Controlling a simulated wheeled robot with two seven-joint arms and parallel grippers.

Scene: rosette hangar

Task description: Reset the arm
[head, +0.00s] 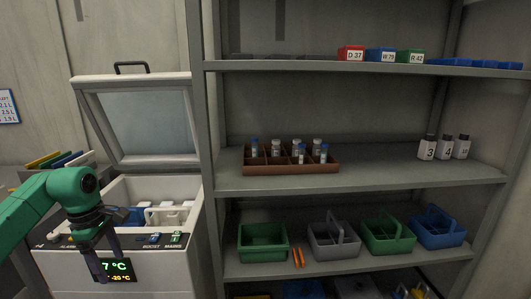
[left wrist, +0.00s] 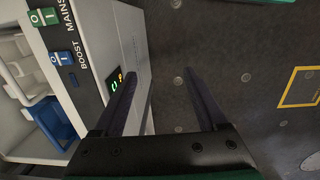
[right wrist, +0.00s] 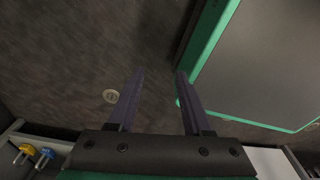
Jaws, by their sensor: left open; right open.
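My left arm comes in from the left in the head view. My left gripper (head: 108,279) hangs fingers-down in front of the freezer's control panel, open and empty. In the left wrist view my left gripper (left wrist: 165,90) has its dark fingers apart, with the freezer front beside it and the floor below. My right gripper (right wrist: 158,75) shows only in the right wrist view; it is open, with nothing between its fingers, above the dark floor.
The white chest freezer (head: 60,272) has its lid (head: 135,120) raised. A grey shelf unit (head: 350,180) stands to the right, with a brown vial rack (head: 290,170), several bottles and a green bin (head: 262,257). A green-edged grey surface (right wrist: 255,70) is near my right gripper.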

